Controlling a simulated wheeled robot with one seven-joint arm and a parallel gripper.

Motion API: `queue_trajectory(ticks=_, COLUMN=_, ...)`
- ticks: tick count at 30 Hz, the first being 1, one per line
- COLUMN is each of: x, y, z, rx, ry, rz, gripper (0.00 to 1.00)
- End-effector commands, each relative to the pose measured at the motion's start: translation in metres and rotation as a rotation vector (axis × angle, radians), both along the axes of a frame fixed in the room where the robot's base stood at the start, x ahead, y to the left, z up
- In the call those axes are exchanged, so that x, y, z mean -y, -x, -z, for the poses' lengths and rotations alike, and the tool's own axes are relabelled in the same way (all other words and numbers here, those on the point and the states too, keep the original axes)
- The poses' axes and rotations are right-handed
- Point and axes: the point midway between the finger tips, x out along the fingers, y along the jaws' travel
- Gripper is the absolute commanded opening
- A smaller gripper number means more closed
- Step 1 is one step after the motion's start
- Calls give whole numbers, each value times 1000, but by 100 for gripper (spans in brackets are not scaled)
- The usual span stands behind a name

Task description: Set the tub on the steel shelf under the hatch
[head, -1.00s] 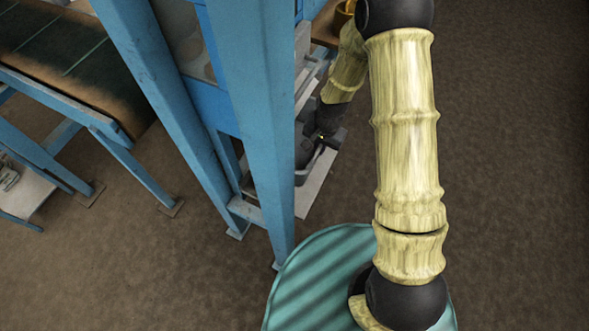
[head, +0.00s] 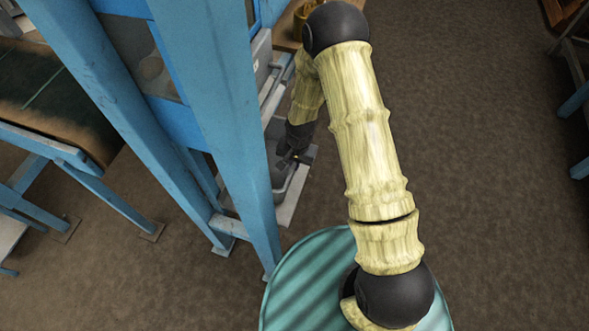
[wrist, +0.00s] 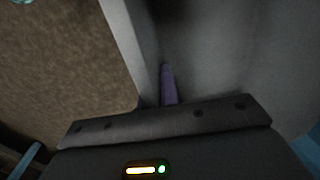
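My gripper (head: 290,160) is low beside the blue frame in the head view, at the grey tub (head: 288,192). The tub is partly hidden by the gripper and a blue post. The light steel shelf (head: 297,202) shows as a pale strip beside and below the tub. The other finger is hidden, so I cannot tell whether the gripper is closed on the tub wall.
Blue posts (head: 215,110) stand close left of my arm. A belt table (head: 50,95) is at the far left. A brown surface with a yellowish pot (head: 303,15) lies behind the arm. Open brown floor (head: 470,170) is on the right, with blue legs at the edge.

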Motion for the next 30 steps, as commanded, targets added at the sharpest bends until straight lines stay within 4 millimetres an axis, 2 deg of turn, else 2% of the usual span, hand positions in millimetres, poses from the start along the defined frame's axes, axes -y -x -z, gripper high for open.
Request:
queue_trajectory(ticks=8, x=0, y=0, z=35, rx=-1, ry=0, rz=1, gripper=0)
queue_trajectory(ticks=19, x=0, y=0, z=38, rx=0, ry=0, rz=-1, gripper=0)
queue_trajectory(ticks=23, x=0, y=0, z=38, rx=0, ry=0, rz=-1, gripper=25)
queue_trajectory(ticks=30, x=0, y=0, z=38, rx=0, ry=0, rz=0, gripper=25)
